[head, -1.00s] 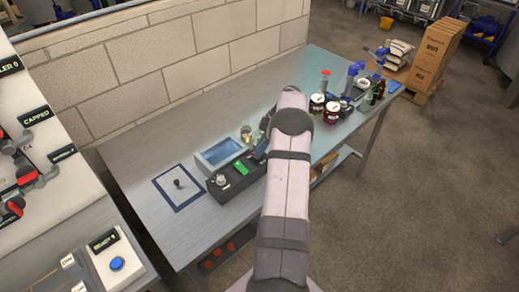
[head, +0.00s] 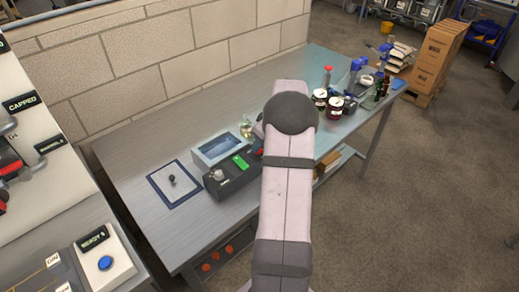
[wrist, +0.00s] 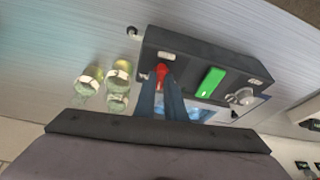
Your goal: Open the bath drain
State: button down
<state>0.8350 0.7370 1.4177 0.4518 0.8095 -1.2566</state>
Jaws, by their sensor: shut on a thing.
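The bath (head: 203,157) is a pale rectangular basin with blue water on the bench. It is partly seen behind my fingers in the wrist view (wrist: 226,104). A dark control box (head: 219,190) runs along its front, with a green panel (wrist: 211,82) and a silver knob (wrist: 241,97). A small red handle (wrist: 161,72) is on the box at the end away from the knob. My gripper (wrist: 162,84) has its two blue fingers at this red handle and is shut on it. In the head view my arm hides most of the gripper.
Glass jars (wrist: 117,90) stand close beside my fingers. Dark jars (head: 334,108) and bottles stand farther right. The bench (head: 128,160) is clear at the left.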

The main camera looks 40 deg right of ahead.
jog(key=m+h, duration=0.1)
jog(key=m, duration=0.3)
jog(key=shift+w+a+r+m+h, duration=0.1)
jog(key=shift+a+m+h, duration=0.1)
jog(key=shift+m+h, duration=0.15)
jog(key=m+h+p, duration=0.1)
jog(key=m, duration=0.2)
jog(key=shift+a+g, duration=0.1)
jog(key=shift+g, duration=0.2)
jog(key=shift+w+m+g+h+p, duration=0.1)
jog(key=shift+m+g+h+p, duration=0.35)
jog(key=shift+m, duration=1.1)
jog(key=c, duration=1.8)
grip_release()
jog(key=shift+b+v, duration=0.9)
jog(key=shift+v, duration=2.75)
